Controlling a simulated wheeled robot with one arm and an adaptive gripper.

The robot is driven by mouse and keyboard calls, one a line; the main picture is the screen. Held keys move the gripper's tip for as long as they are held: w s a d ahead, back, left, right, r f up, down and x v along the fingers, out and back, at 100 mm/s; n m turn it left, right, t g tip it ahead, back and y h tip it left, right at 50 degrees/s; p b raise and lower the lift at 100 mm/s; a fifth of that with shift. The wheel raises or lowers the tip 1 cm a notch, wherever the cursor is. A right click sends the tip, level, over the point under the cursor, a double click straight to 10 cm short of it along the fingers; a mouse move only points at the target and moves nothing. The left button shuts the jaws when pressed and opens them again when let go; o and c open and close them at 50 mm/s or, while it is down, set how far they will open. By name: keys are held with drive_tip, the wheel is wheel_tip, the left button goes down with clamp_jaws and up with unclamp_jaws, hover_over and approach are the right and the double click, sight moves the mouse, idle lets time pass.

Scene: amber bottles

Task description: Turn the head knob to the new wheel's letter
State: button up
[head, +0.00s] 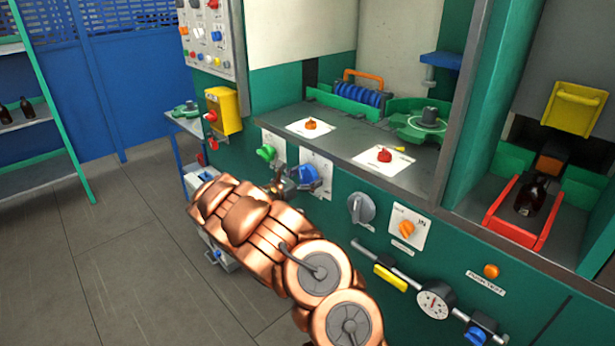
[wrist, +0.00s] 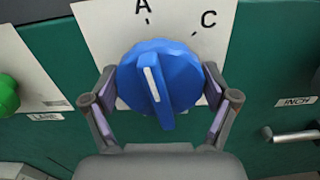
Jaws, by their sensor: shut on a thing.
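The blue head knob (wrist: 160,75) sits on a white plate (wrist: 105,35) with the letters A and C above it. Its white pointer line leans slightly left at the top, towards A. My gripper (wrist: 160,98) is shut on the knob, one finger on each side. The lower part of the plate is hidden behind the knob and fingers. In the head view the blue knob (head: 308,176) is on the green machine front, with my gripper (head: 284,184) at its left. A green wheel with a grey hub (head: 420,122) sits on the machine; I cannot read a letter on it.
A green knob (wrist: 6,95) is left of the plate, and a grey lever (wrist: 295,135) is at the right under an INCH label. A grey knob (head: 361,208) and an orange knob (head: 406,228) are further right. The floor (head: 110,250) at left is clear.

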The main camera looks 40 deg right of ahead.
drive_tip(key=o, duration=0.9)
drive_tip(key=shift+o, duration=0.2)
drive_tip(key=a, duration=1.2)
drive_tip(key=shift+w, duration=0.15)
drive_tip(key=shift+r, duration=0.1)
